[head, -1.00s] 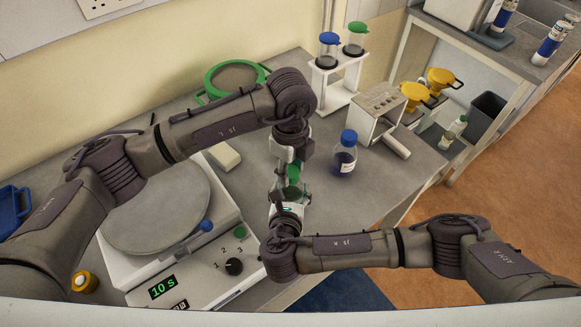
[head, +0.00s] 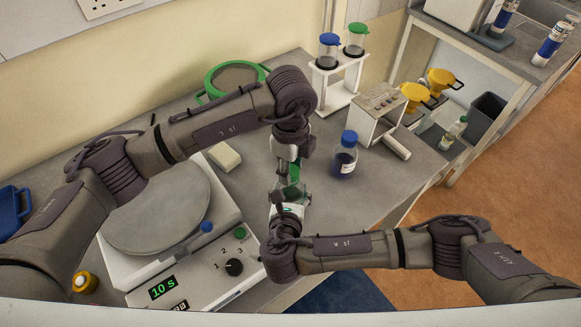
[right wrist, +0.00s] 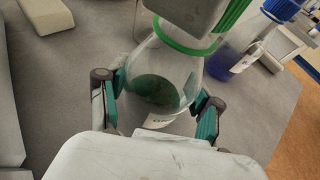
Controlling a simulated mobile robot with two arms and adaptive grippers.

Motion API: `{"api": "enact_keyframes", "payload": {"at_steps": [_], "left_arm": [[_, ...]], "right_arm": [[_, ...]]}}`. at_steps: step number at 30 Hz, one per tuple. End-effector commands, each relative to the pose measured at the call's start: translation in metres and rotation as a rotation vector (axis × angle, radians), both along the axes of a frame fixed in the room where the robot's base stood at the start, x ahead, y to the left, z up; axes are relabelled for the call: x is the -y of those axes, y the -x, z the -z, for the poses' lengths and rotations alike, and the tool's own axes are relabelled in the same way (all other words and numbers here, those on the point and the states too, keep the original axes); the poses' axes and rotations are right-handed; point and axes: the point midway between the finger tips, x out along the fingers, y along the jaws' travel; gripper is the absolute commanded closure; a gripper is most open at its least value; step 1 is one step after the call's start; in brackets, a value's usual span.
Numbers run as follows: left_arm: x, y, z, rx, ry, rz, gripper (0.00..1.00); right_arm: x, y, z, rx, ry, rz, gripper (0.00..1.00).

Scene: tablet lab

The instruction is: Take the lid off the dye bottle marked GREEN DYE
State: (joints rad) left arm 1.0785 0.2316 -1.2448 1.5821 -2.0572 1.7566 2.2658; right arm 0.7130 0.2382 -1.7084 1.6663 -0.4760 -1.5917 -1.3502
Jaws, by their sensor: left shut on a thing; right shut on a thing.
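The GREEN DYE bottle (right wrist: 158,92) is clear glass with dark green liquid and a white label, only partly readable. In the right wrist view it stands between the fingers of my right gripper (right wrist: 160,106), which is shut on its body. In the head view the bottle (head: 291,192) is mostly hidden between my grippers. My left gripper (head: 289,170) is above it, shut on the green lid (head: 295,173). A green ring (right wrist: 186,40) circles the neck. My left gripper's grey finger hides the bottle's mouth, so I cannot tell whether the lid is apart from it.
A blue-capped bottle (head: 344,154) stands close to the right. A balance-like device (head: 165,222) is at left. The bench edge is at right.

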Motion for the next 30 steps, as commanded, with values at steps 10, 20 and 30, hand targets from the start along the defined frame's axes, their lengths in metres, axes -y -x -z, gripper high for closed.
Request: {"api": "enact_keyframes", "payload": {"at_steps": [10,20,30], "left_arm": [[0.0,0.0,-0.013,0.002,0.001,0.001,1.0],[0.0,0.0,-0.017,0.001,0.001,0.001,1.0],[0.0,0.0,-0.033,0.002,0.0,0.002,1.0]], "right_arm": [[0.001,0.001,0.001,-0.003,0.002,0.0,1.0],[0.0,0.001,0.001,-0.003,0.002,0.0,1.0],[0.0,0.001,0.001,-0.003,0.002,0.0,1.0]]}}
